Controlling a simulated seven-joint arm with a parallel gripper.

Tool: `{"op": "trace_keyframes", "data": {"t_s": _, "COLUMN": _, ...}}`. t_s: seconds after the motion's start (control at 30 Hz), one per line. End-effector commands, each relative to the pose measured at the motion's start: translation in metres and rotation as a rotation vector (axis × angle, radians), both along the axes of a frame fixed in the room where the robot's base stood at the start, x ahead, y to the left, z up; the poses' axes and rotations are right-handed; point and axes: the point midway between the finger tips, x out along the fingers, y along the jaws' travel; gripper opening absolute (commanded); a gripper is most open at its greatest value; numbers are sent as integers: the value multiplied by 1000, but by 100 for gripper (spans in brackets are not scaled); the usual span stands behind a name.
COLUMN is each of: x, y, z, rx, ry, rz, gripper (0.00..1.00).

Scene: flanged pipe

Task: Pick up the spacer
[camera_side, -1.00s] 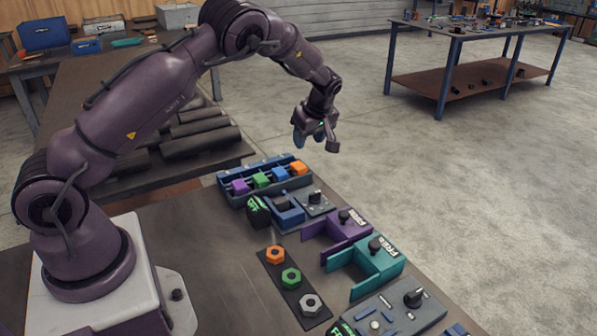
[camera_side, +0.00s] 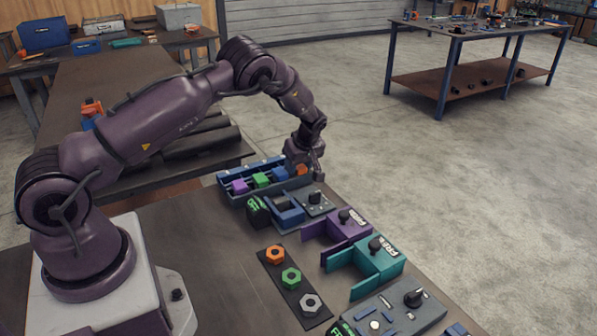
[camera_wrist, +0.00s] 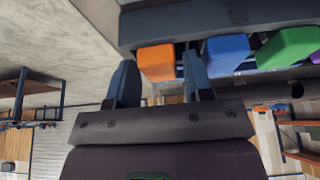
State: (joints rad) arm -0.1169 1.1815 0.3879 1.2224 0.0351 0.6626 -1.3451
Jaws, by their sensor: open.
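A dark blue-grey rack (camera_side: 233,199) holds a row of small blocks: purple (camera_side: 239,186), green (camera_side: 261,180), blue (camera_side: 280,173) and orange (camera_side: 301,170). No label I can read tells which one is the spacer. My gripper (camera_side: 308,172) is low at the rack's right end, by the orange block. In the wrist view, the orange block (camera_wrist: 156,62) shows between my two open fingers (camera_wrist: 159,66). The right finger lies between it and the blue block (camera_wrist: 227,52). I cannot tell whether either finger touches the orange block.
Beside the rack sit a blue fixture (camera_side: 288,212) and a grey plate with a black knob (camera_side: 316,200). Purple (camera_side: 341,229) and teal (camera_side: 372,264) brackets stand nearer. A dark strip (camera_side: 301,308) holds orange, green and grey nuts.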

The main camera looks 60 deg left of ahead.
Motion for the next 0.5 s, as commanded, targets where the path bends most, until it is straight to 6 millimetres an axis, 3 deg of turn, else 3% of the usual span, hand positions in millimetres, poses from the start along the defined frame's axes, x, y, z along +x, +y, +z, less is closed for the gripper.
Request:
{"op": "trace_keyframes", "data": {"t_s": 0.07, "x": 0, "y": 0, "z": 0, "rx": 0, "ry": 0, "rz": 0, "gripper": 47}}
{"op": "trace_keyframes", "data": {"t_s": 0.23, "x": 0, "y": 0, "z": 0, "rx": 0, "ry": 0, "rz": 0, "gripper": 8}}
{"op": "trace_keyframes", "data": {"t_s": 0.5, "x": 0, "y": 0, "z": 2, "rx": 1, "ry": -1, "rz": 0, "gripper": 6}}
